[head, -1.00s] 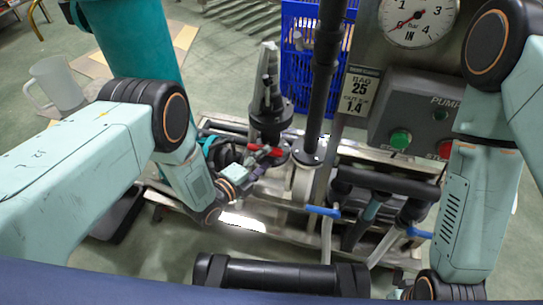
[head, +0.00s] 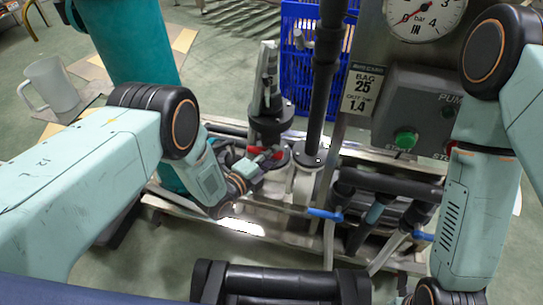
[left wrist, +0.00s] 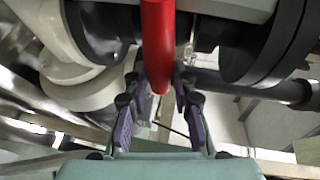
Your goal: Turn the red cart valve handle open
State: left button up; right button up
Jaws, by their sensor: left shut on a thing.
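The red valve handle (head: 254,150) sits on the dark valve at the middle of the cart, partly covered by my left gripper in the head view. My left gripper (head: 268,157) reaches it from the left and is shut on it. In the left wrist view the red handle (left wrist: 157,45) comes down from the top, and its rounded end lies between the two purple-padded fingers of my left gripper (left wrist: 160,97). My right arm shows at the right of the head view, but its gripper is out of the picture.
Dark upright pipes rise beside the valve. Two blue handles, one of them here (head: 325,214), sit to the right of it. A grey control box (head: 420,100) with a green button and a pressure gauge (head: 425,12) stand behind. A blue crate (head: 300,60) is at the back.

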pick_arm(q)
jog(key=shift+a, duration=0.1)
grip_shut()
jog(key=n+t, duration=0.2)
jog(key=n, duration=0.2)
jog(key=a+r+n+t+h, duration=0.1)
jog(key=n, duration=0.4)
jog(key=n+t, duration=0.2)
jog(key=n, duration=0.3)
jog(key=shift+w+a+r+t, duration=0.1)
jog(key=shift+a+r+t, duration=0.2)
jog(key=shift+a, duration=0.1)
jog(key=shift+w+a+n+t+y, duration=0.1)
jog(key=shift+n+t+y, duration=0.2)
jog(key=shift+n, duration=0.6)
jog(key=shift+s+a+n+t+y, duration=0.15)
jog(key=shift+n+t+y, duration=0.15)
jog(key=shift+n, duration=0.6)
jog(key=shift+w+a+n+t+y, duration=0.15)
jog(key=shift+n+t, duration=0.25)
jog(key=shift+n, duration=0.5)
